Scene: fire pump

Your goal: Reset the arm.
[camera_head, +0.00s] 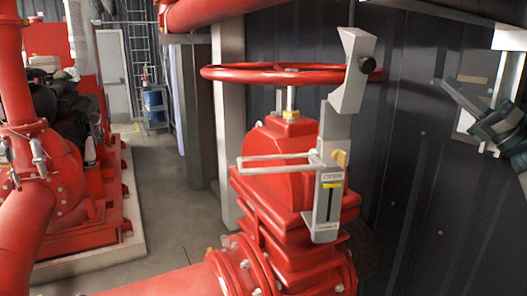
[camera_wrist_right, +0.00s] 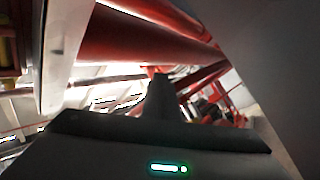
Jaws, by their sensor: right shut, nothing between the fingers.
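My right gripper (camera_head: 447,91) is at the right of the head view, in front of the dark corrugated wall. Its fingers point up and left, shut and empty, apart from the valve. In the right wrist view its dark fingers (camera_wrist_right: 160,97) show together at the middle. My left gripper is not in view. A red valve (camera_head: 284,165) with a red handwheel (camera_head: 245,74) stands at the middle of the head view.
Red pump pipework (camera_head: 60,190) stands on a pale plinth at the left. A blue container (camera_head: 155,105) on a cart and a white door (camera_head: 114,75) are at the back. Grey floor (camera_head: 165,195) is clear between pump and valve. The dark wall (camera_head: 425,190) is close at the right.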

